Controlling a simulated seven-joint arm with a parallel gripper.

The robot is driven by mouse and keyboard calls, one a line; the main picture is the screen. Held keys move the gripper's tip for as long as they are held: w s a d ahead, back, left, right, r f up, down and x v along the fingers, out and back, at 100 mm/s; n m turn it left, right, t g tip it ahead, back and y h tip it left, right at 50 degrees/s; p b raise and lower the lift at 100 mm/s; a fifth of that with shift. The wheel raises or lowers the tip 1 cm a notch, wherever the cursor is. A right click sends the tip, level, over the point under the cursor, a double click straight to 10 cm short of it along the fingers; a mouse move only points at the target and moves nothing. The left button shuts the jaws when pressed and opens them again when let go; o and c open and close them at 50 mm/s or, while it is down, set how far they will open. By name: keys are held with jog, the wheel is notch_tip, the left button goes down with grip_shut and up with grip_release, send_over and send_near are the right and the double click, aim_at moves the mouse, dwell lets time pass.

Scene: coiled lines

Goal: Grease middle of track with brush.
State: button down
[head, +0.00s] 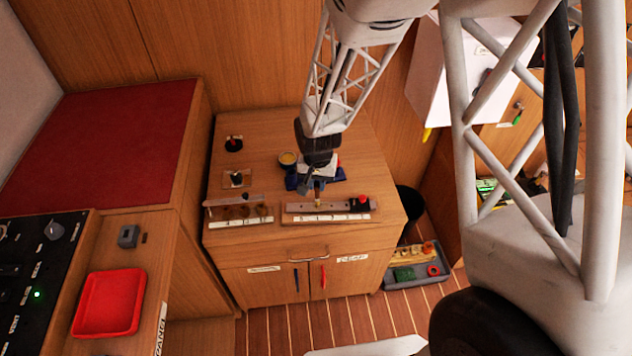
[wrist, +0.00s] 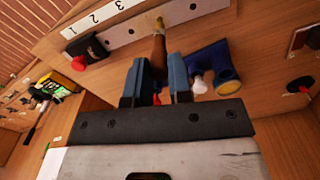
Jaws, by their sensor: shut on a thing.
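My gripper (wrist: 157,66) is shut on the handle of a brush (wrist: 159,50), which sits between its blue fingers. In the head view my gripper (head: 314,188) is over the front of the wooden cabinet top. The brush's yellowish bristle tip points at the pale metal track (wrist: 200,8) and appears to touch it near the middle; exact contact is hard to tell. The track (head: 300,207) lies on a wooden board with a numbered white strip. A black slider with a red knob (wrist: 85,50) sits on it, towards the right end in the head view (head: 359,203).
A blue holder (wrist: 212,68) with a white-tipped item stands close beside my gripper. A pot with a yellow top (head: 287,159) is behind. Another board with a rail (head: 238,213) lies to the left. A grey tray (head: 417,268) sits on the floor at right.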

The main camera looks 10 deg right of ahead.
jog(key=shift+d, duration=0.25)
jog(key=shift+d, duration=0.35)
jog(key=shift+s+d, duration=0.1)
jog(key=shift+d, duration=0.2)
dwell(0.4)
jog(key=shift+d+f, duration=0.1)
jog(key=shift+d, duration=0.35)
jog(key=shift+s+d, duration=0.1)
jog(key=shift+d, duration=0.15)
jog(key=shift+d, duration=0.5)
jog(key=shift+d, duration=0.1)
dwell(0.6)
jog(key=shift+s+d, duration=0.1)
jog(key=shift+d, duration=0.45)
